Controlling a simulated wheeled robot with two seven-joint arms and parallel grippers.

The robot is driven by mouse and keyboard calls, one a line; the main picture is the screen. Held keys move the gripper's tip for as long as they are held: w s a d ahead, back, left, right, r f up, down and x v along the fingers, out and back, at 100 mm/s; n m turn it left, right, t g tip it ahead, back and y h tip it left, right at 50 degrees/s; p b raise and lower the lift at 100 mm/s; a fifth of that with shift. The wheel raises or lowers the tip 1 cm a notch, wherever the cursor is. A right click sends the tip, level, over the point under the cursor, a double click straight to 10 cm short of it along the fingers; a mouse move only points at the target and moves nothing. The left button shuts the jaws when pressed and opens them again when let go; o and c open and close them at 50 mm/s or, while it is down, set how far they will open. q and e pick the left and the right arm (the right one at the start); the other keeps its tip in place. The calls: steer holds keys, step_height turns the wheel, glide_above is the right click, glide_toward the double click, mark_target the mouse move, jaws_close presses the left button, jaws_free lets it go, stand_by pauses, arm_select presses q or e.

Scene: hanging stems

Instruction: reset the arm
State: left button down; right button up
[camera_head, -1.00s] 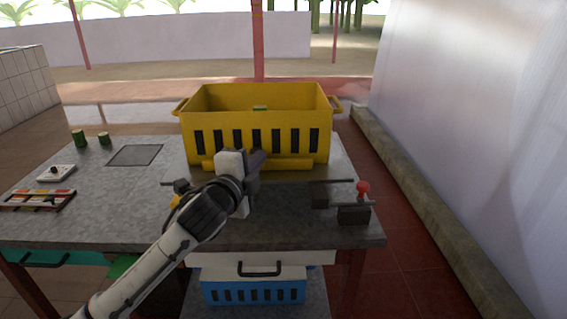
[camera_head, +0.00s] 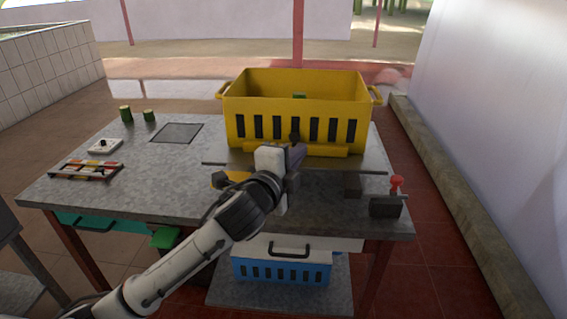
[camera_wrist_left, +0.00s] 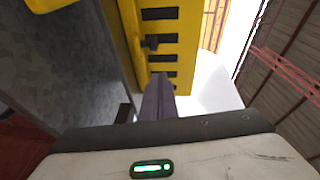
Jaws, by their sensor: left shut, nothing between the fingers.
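My left arm comes in from the lower left in the head view. Its gripper (camera_head: 296,152) is in front of the yellow crate (camera_head: 250,128), above the grey table (camera_head: 150,200). In the left wrist view the gripper's dark fingers (camera_wrist_left: 157,98) are shut together with nothing between them, and the yellow crate (camera_wrist_left: 125,40) shows beyond them. Whether the fingertips touch the crate, I cannot tell. A small green piece (camera_head: 299,96) shows inside the crate. My right gripper is not in view.
Two green cylinders (camera_head: 126,114) stand at the table's back left, near a dark square plate (camera_head: 178,132). A white switch box (camera_head: 105,146) and a coloured rack (camera_head: 86,170) lie at left. A red-knobbed clamp (camera_head: 396,185) is at right. A blue crate (camera_head: 282,269) sits below.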

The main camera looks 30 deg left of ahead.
arm_select(q)
steer(key=s+d, duration=0.1)
steer(key=s, duration=0.6)
steer(key=s+d+f+n+g+h, duration=0.1)
steer(key=s+d+f+n+g, duration=0.15)
steer(key=f, duration=0.45)
steer(key=s+d+f+n+g+h, duration=0.1)
steer(key=s+d+f+n, duration=0.15)
steer(key=f, duration=0.55)
steer(key=s+d+f+n+g+h, duration=0.1)
steer(key=s+f, duration=0.2)
steer(key=f, duration=0.4)
steer(key=s+d+f+n+g, duration=0.2)
steer(key=s+f+n, duration=0.1)
steer(key=s+f, duration=0.4)
steer(key=s+d+f+n+g+h, duration=0.1)
steer(key=s+d+f+n, duration=0.2)
steer(key=s+f, duration=0.4)
steer(key=shift+s+n+g, duration=0.35)
steer(key=shift+s+n, duration=0.3)
steer(key=shift+n, duration=0.05)
steer(key=shift+f, duration=0.1)
